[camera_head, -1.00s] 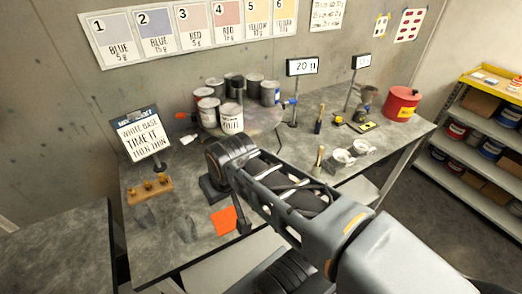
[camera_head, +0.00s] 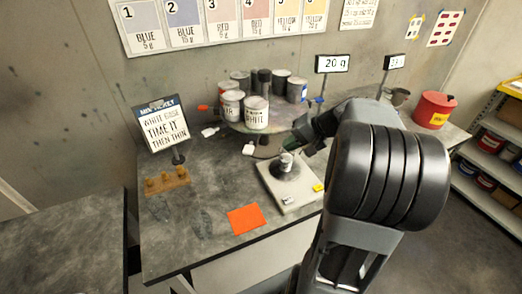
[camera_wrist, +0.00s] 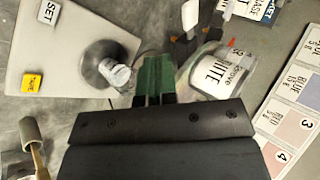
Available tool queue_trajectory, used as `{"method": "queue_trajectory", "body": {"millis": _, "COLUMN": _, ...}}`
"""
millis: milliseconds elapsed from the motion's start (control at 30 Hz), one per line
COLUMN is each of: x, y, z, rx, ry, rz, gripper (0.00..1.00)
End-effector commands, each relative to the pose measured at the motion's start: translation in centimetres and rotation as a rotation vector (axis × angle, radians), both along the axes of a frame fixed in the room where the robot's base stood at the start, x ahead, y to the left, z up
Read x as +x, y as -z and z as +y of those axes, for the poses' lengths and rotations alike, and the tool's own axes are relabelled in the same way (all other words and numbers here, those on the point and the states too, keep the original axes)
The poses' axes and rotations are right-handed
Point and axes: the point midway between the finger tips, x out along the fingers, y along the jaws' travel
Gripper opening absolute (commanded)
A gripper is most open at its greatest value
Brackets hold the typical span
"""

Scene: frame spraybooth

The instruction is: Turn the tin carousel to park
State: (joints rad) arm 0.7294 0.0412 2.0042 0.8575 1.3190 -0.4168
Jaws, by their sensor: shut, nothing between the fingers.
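The tin carousel is a round grey turntable (camera_head: 284,124) at the back of the bench, with several tins on it. A white-labelled tin (camera_head: 256,113) stands at its front. The same tin shows in the wrist view (camera_wrist: 210,78), just right of my fingers. My gripper (camera_wrist: 155,72) has green fingers, shut and empty. In the head view it is at the carousel's front right side, partly hidden by my arm. I cannot tell whether it touches the carousel. The park mark is not clear in either view.
A scale (camera_head: 302,200) with a black pan and a small cup (camera_head: 287,162) stands in front of the carousel. A red can (camera_head: 434,110) stands at the right.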

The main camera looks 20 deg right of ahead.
Motion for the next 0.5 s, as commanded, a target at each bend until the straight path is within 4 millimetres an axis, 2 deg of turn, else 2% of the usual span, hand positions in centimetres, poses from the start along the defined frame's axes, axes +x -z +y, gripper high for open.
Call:
{"method": "queue_trajectory", "body": {"millis": 333, "x": 2.7, "y": 4.3, "z": 4.0, "rx": 0.000, "ry": -0.004, "rz": 0.006, "gripper": 0.00}}
{"method": "queue_trajectory", "body": {"millis": 500, "x": 4.1, "y": 4.1, "z": 5.7, "rx": -0.002, "ry": -0.003, "rz": 0.005, "gripper": 0.00}}
